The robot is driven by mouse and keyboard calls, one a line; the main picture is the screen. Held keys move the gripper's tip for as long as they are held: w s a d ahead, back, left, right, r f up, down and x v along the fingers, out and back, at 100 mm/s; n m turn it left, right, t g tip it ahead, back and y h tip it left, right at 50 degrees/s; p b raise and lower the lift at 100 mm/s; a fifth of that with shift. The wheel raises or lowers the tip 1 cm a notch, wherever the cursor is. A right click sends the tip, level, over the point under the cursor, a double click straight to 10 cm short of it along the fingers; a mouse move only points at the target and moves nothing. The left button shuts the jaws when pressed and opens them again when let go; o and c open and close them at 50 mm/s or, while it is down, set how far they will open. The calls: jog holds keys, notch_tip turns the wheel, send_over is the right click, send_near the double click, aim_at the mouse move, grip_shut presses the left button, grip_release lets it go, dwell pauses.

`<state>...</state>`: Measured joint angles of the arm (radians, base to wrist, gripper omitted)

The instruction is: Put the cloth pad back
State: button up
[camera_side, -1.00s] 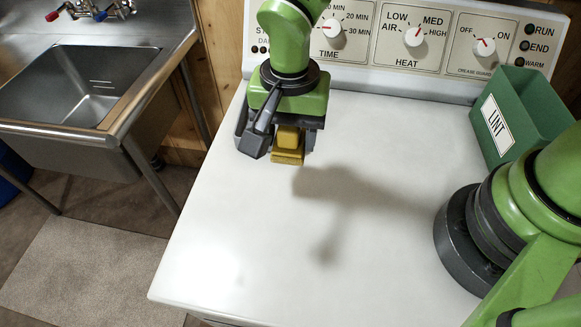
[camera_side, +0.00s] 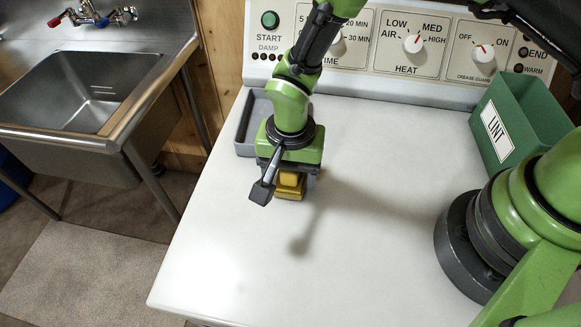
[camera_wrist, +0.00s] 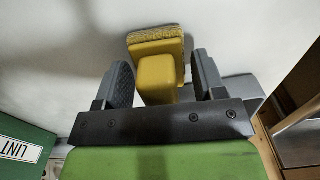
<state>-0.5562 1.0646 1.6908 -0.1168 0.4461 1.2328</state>
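The cloth pad (camera_side: 289,186) is a yellow block with a handle, and its rough textured face (camera_wrist: 155,36) shows at the far end in the wrist view. My gripper (camera_side: 285,178) points down over the white top, with the pad's yellow handle (camera_wrist: 157,78) between its two grey fingers. The pad seems to hang a little above the white top; the gap is hard to judge. A shallow grey tray (camera_side: 243,132) lies behind and left of my gripper, partly hidden by the arm.
The white top (camera_side: 230,245) is clear in front. A green LINT bin (camera_side: 520,120) stands at right, also visible in the wrist view (camera_wrist: 22,150). A control panel (camera_side: 400,45) with dials runs along the back. A steel sink (camera_side: 80,85) is at left beyond the edge.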

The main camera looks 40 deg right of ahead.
jog(key=shift+o, duration=0.9)
jog(key=shift+r, duration=0.1)
jog(key=d+r+t+y, duration=0.1)
jog(key=d+r, duration=0.1)
jog(key=r, duration=0.8)
jog(key=d+r, duration=0.2)
jog(key=r, duration=0.7)
jog(key=s+d+r+n+t+y, duration=0.1)
jog(key=s+d+r+n+t, duration=0.4)
jog(key=s+d+r, duration=0.6)
jog(key=s+t, duration=0.1)
jog(key=s, duration=0.2)
jog(key=shift+s, duration=0.15)
